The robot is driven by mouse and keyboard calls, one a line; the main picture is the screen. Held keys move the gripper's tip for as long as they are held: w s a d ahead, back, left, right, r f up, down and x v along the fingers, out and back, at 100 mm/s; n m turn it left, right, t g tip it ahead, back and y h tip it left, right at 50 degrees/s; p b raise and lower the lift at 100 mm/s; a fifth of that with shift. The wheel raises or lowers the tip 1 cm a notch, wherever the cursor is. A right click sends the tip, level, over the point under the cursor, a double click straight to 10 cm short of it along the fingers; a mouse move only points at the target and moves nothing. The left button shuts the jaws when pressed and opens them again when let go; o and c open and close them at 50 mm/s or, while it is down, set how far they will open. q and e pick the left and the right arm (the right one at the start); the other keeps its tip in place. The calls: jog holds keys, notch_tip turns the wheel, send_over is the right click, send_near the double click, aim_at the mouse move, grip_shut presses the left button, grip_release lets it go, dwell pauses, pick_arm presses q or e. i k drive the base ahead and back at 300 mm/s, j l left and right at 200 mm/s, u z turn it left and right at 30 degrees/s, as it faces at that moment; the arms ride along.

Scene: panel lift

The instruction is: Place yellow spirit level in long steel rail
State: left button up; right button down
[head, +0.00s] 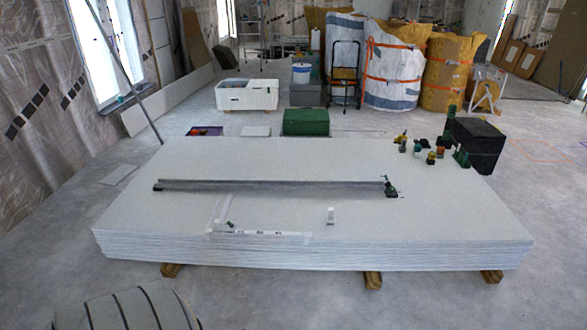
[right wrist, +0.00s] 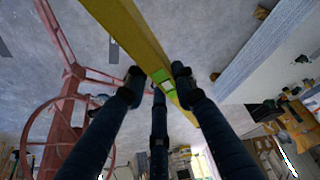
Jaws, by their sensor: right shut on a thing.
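The long steel rail (head: 272,184) lies lengthwise across the top of the white panel stack (head: 440,215) in the head view. A small dark tool (head: 391,190) sits at its right end. The yellow spirit level (right wrist: 124,25), with a green vial, runs diagonally through the upper part of the right wrist view. My right gripper (right wrist: 157,82) is shut on it near the vial, with dark fingers on both sides. The spirit level and both grippers are outside the head view. The rail cannot be made out in the right wrist view.
A red metal frame with a ring (right wrist: 68,110) stands close at left in the right wrist view. Power tools (head: 430,150) and a black box (head: 475,143) are at the stack's back right corner. A green box (head: 306,122) stands behind the stack. The stack's right front is mostly clear.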

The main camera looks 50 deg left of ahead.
aim_at(338, 188)
jog(key=i+j+u, duration=0.15)
jog(key=i+u, duration=1.05)
jog(key=u, duration=0.15)
jog(key=i+l+u, duration=0.3)
jog(key=u, duration=0.15)
jog(key=i, duration=0.1)
